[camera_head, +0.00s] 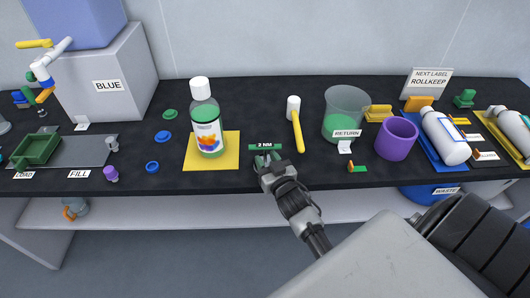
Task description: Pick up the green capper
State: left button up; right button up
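A green bar-shaped tool marked "2 NM" (252,148), which looks like the green capper, is at the middle of the dark bench near its front edge. My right gripper (267,159) is right at its near side, with its fingertips close to or touching it. The fingers hide what lies under the bar, and I cannot tell whether they grip it. My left gripper is not in view.
A white-capped bottle (206,112) stands on a yellow mat (228,163) to the left. A yellow-handled mallet (297,130), a green-filled beaker (345,112) and a purple cup (396,141) stand to the right. Blue and green caps lie left of the mat.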

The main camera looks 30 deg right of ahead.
jog(key=shift+w+d, duration=0.15)
jog(key=shift+w, duration=0.75)
jog(key=shift+s, duration=0.1)
jog(key=shift+c, duration=0.5)
grip_shut()
